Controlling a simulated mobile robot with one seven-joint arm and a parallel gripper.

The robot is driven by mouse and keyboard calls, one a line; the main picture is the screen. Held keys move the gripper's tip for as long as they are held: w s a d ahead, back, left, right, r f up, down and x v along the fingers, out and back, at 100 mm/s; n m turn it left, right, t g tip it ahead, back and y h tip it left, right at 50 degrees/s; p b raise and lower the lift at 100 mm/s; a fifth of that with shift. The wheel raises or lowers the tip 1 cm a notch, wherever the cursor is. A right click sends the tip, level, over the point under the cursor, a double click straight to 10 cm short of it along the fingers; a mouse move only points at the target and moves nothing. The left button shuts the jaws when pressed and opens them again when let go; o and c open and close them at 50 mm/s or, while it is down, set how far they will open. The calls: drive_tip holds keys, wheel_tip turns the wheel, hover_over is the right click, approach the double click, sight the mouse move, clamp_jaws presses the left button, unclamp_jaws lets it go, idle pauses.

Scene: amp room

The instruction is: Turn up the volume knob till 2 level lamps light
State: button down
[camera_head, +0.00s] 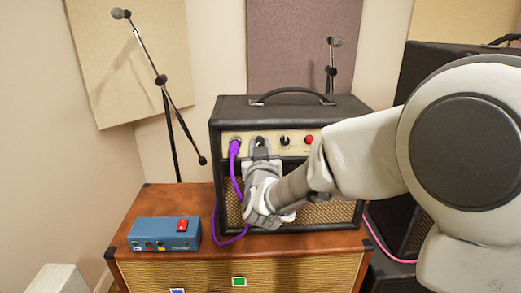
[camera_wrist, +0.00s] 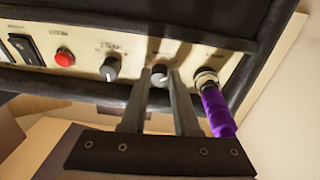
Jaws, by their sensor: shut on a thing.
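A dark-framed amplifier (camera_head: 225,165) with a cream control panel stands on a wooden cabinet. My gripper (camera_head: 260,148) is at the panel, just right of the purple cable's plug. In the wrist view my gripper (camera_wrist: 160,78) is shut on a grey knob (camera_wrist: 160,70), with one finger on each side. A second knob (camera_head: 284,141) stands free beside it; it also shows in the wrist view (camera_wrist: 110,68). The labels are too small to read, so I cannot tell by lettering which is the volume knob. I cannot make out any level lamps on the panel.
The purple cable (camera_head: 236,170) hangs close left of my gripper. A red button (camera_head: 309,140) is on the panel's right. A blue box (camera_head: 165,234) with a red switch sits on the cabinet top (camera_head: 205,200). Microphone stands (camera_head: 172,120) are behind.

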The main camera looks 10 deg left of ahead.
drive_tip(key=m+h+b, duration=0.1)
drive_tip(key=m+b, duration=0.1)
drive_tip(key=m, duration=0.1)
drive_tip(key=shift+a+f+m, duration=0.1)
drive_tip(key=shift+m, duration=0.3)
drive_tip(key=shift+a+r+m+h+b, duration=0.1)
drive_tip(key=shift+m+h+b, duration=0.2)
drive_tip(key=shift+m, duration=0.75)
drive_tip(key=shift+r+m+h+b, duration=0.1)
drive_tip(key=shift+m+b, duration=0.25)
drive_tip(key=shift+m, duration=0.7)
drive_tip(key=c, duration=0.7)
unclamp_jaws()
drive_tip(key=shift+o, duration=0.2)
drive_tip(key=shift+s, duration=0.15)
